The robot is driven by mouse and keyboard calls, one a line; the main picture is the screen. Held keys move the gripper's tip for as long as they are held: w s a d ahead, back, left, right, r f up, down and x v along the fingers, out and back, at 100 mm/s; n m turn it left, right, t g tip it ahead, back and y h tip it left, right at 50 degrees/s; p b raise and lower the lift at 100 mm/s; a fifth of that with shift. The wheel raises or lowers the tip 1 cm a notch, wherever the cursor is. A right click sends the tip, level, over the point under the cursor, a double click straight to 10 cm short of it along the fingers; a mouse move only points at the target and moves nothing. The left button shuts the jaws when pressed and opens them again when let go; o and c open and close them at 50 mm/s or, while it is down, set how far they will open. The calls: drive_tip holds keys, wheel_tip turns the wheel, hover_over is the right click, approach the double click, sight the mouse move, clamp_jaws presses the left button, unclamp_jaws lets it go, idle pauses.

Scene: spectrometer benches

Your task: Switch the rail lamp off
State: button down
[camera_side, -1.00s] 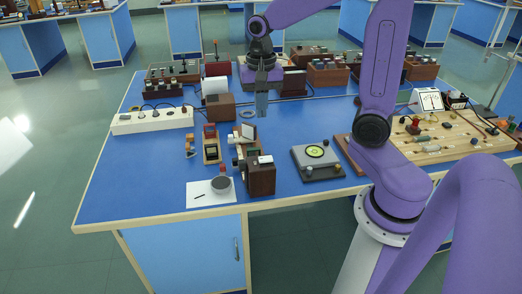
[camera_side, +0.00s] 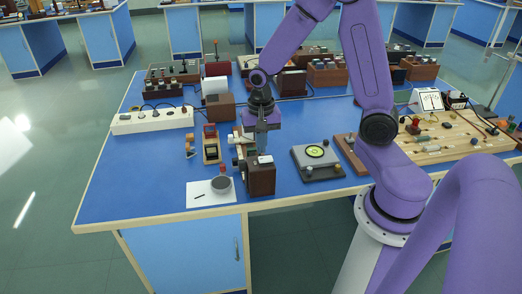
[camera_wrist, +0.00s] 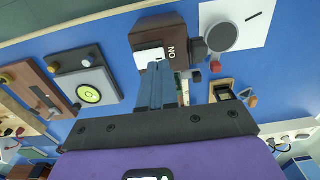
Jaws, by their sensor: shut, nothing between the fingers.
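A dark brown wooden box (camera_side: 262,182), which looks like the rail lamp's housing, stands near the front edge of the blue bench. It also shows in the wrist view (camera_wrist: 165,33), with white letters reading ON beside a white rocker switch (camera_wrist: 148,56). The switch shows as a small white patch on the box top in the side view (camera_side: 265,160). My gripper (camera_side: 262,150) is shut and empty, pointing down just above the switch. In the wrist view its fingertips (camera_wrist: 155,70) overlap the switch's edge; I cannot tell whether they touch. The fingers hide part of the box.
A grey device with a round yellow-green dial (camera_side: 315,152) stands right of the box. A grey round piece (camera_side: 221,184) lies on white paper (camera_side: 203,198) to the left. A small wooden stand (camera_side: 211,152) is close by. A white power strip (camera_side: 152,121) lies further back.

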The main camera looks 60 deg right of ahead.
sight(259, 159)
drive_tip(key=shift+f, duration=1.2)
drive_tip(key=shift+f, duration=0.2)
drive_tip(key=shift+s+d+r, duration=0.3)
drive_tip(key=shift+s+d, duration=0.2)
drive_tip(key=shift+s, duration=0.05)
wheel_tip(259, 159, up, 14)
drive_tip(key=w+a, duration=0.1)
drive_tip(key=shift+w+a, duration=0.2)
idle(0.3)
